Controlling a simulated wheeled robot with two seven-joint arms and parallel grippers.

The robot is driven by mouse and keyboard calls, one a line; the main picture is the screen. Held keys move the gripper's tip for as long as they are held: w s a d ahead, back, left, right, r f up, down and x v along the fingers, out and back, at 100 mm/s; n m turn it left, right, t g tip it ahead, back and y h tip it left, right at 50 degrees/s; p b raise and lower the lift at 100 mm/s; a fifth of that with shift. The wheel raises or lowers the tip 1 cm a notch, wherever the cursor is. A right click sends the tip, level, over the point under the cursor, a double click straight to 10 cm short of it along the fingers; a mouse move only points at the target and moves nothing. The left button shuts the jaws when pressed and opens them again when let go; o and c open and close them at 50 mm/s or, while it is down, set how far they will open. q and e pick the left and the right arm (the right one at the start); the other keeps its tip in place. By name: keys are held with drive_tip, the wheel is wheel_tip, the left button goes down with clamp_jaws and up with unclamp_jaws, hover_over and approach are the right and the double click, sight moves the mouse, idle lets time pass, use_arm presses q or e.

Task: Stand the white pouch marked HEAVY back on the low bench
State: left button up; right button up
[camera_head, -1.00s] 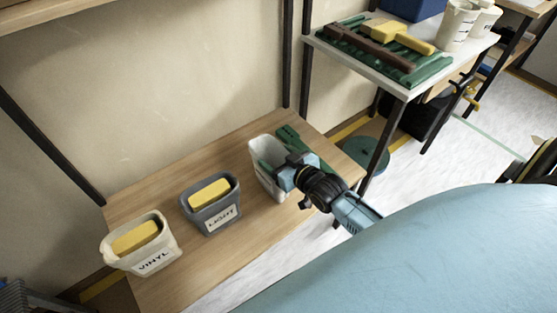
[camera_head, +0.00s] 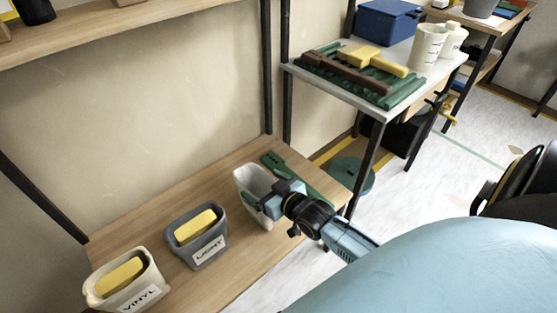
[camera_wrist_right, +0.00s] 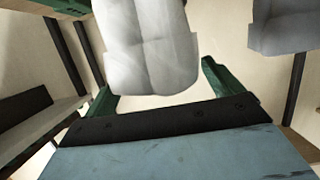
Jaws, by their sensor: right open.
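The white pouch (camera_head: 249,187) stands upright, open at the top, on the low wooden bench (camera_head: 160,222), at the right end of the row. No HEAVY mark is visible on it from here. My right gripper (camera_head: 268,201) is at the pouch's right side, partly covering it. In the right wrist view, its green fingers (camera_wrist_right: 160,92) are spread apart, with the pale pouch (camera_wrist_right: 150,45) between or just beyond them. Whether they touch it I cannot tell. My left gripper is not in view.
A grey LIGHT pouch (camera_head: 197,236) and a cream VINYL pouch (camera_head: 124,283), each with a yellow block, stand to the left. A green tool (camera_head: 284,167) lies behind the white pouch. A white-topped table (camera_head: 350,93) with tools stands behind right.

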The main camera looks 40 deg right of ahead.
drive_tip(key=a+p+v, duration=0.1)
drive_tip(key=p+v, duration=0.3)
drive_tip(key=v, duration=0.7)
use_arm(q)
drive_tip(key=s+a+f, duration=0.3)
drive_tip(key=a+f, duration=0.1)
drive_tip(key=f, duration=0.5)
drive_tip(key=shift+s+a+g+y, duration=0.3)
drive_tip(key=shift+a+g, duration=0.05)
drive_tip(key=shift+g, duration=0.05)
use_arm(e)
drive_tip(key=s+f+g+h, duration=0.1)
drive_tip(key=s+f+g, duration=0.5)
drive_tip(key=f, duration=0.5)
drive_tip(key=s+f+n+g+h, duration=0.1)
drive_tip(key=s+f+g, duration=0.5)
drive_tip(key=s+f, duration=0.3)
drive_tip(key=shift+s+d+f, duration=0.35)
drive_tip(key=shift+s+f, duration=0.05)
drive_tip(key=shift+f, duration=0.5)
